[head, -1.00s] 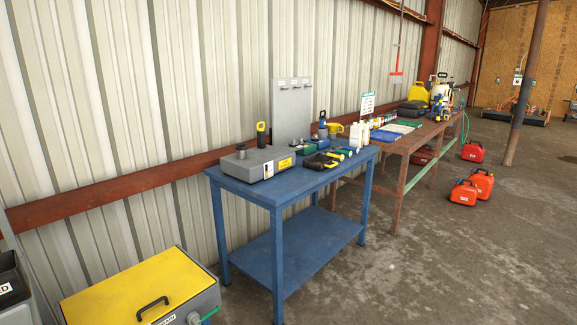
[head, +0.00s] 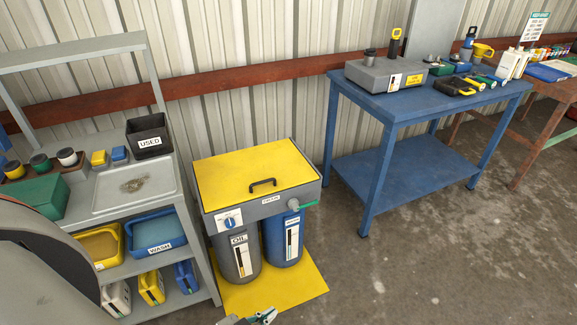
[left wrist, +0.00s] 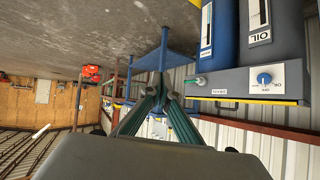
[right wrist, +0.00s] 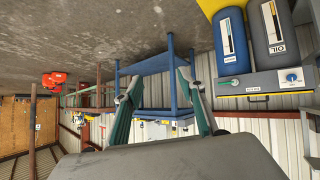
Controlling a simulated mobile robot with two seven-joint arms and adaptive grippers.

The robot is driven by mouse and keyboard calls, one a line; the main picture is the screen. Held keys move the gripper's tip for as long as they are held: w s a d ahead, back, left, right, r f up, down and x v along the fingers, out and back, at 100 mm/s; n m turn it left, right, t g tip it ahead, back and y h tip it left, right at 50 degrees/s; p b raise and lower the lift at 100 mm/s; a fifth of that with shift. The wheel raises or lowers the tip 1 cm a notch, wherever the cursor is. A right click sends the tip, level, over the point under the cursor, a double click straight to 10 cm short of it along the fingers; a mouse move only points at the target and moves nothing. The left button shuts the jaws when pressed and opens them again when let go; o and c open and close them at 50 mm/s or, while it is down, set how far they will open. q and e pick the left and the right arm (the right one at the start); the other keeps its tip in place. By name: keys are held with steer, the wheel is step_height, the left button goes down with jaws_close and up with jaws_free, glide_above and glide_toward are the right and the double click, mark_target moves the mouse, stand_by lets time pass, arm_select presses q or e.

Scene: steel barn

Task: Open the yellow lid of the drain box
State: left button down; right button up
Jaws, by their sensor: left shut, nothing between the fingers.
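The drain box (head: 262,208) is a grey box standing over a grey canister and a blue one. Its flat yellow lid (head: 225,178) is down, with a black handle (head: 263,184) near the front edge. The box also shows upside down in the left wrist view (left wrist: 245,80) and the right wrist view (right wrist: 265,82). My left gripper (head: 264,316) peeks in at the bottom of the head view, in front of the box and apart from it. In the left wrist view its fingers (left wrist: 160,92) are together and empty. My right gripper (right wrist: 155,92) has its fingers spread and empty.
A grey shelf unit (head: 205,265) with bins and bottles stands close left of the box. A blue table (head: 415,165) with tools stands to its right. A yellow mat (head: 308,285) lies under the canisters. The concrete floor in front and right is clear.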

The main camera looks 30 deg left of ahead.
mark_target(259, 193)
steer(key=w+a+f+t+y+b, duration=0.1)
steer(key=w+a+t+b, duration=0.3)
steer(key=b, duration=0.7)
arm_select(q)
steer(key=w+a+r+n+t+y+b, duration=0.1)
steer(key=w+r+n+t+y+b, duration=0.1)
steer(key=w+r+n+t, duration=1.45)
steer(key=w+a+r+n+g+y+b, duration=0.3)
steer(key=w+a+n+g+y+b, duration=0.15)
steer(key=w+n+y, duration=0.4)
steer(key=w+a+f+n+g+y+b, duration=0.3)
steer(key=a+f+n+g+b, duration=0.25)
steer(key=f+n, duration=0.5)
steer(key=w+a+f+n+g+y+b, duration=0.35)
steer(key=a+f+n+g, duration=0.35)
steer(key=n, duration=0.7)
steer(key=shift+t, duration=0.75)
steer(key=x, duration=0.3)
steer(key=b+x, duration=0.1)
steer(key=x, duration=0.2)
steer(key=f+b+x, duration=0.1)
steer(key=x, duration=0.2)
steer(key=shift+w, duration=0.45)
arm_select(e)
steer(key=a+f+g+y, duration=0.1)
steer(key=a+f, duration=0.3)
steer(key=f, duration=0.5)
steer(key=shift+s+f+g, duration=0.25)
steer(key=shift+s+g, duration=0.15)
steer(key=shift+g, duration=0.4)
